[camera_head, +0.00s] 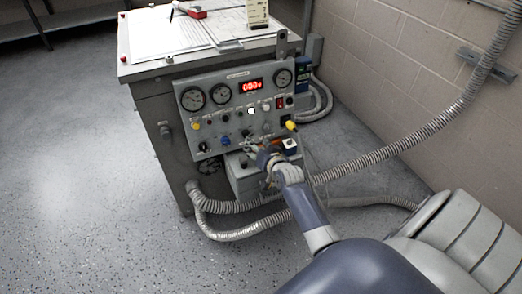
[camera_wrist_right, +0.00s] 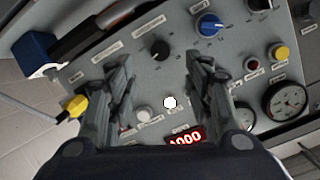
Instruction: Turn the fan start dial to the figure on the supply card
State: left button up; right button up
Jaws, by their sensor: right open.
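The grey control panel (camera_head: 210,115) on the cabinet front carries several dials and knobs; their labels are too small to read, so I cannot tell which is the fan start dial. In the right wrist view a blue dial with a white mark (camera_wrist_right: 208,24) and a small black knob (camera_wrist_right: 160,50) show. My right gripper (camera_wrist_right: 160,65) is open and empty, its fingers on either side of the black knob in the picture; contact cannot be told. In the head view it is low at the panel (camera_head: 258,151). A pale upright card (camera_head: 257,12) stands on the cabinet top, its figures unreadable. My left gripper is out of view.
A red display (camera_head: 251,85) sits among round gauges (camera_head: 193,98). A yellow knob (camera_head: 291,126) juts at the panel's right. A grey box (camera_head: 245,182) is below, beside ribbed hoses (camera_head: 240,232). Papers (camera_head: 165,35) cover the cabinet top. Floor at left is clear.

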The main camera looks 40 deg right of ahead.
jog(key=v, duration=0.3)
jog(key=shift+s, duration=0.15)
dwell(0.5)
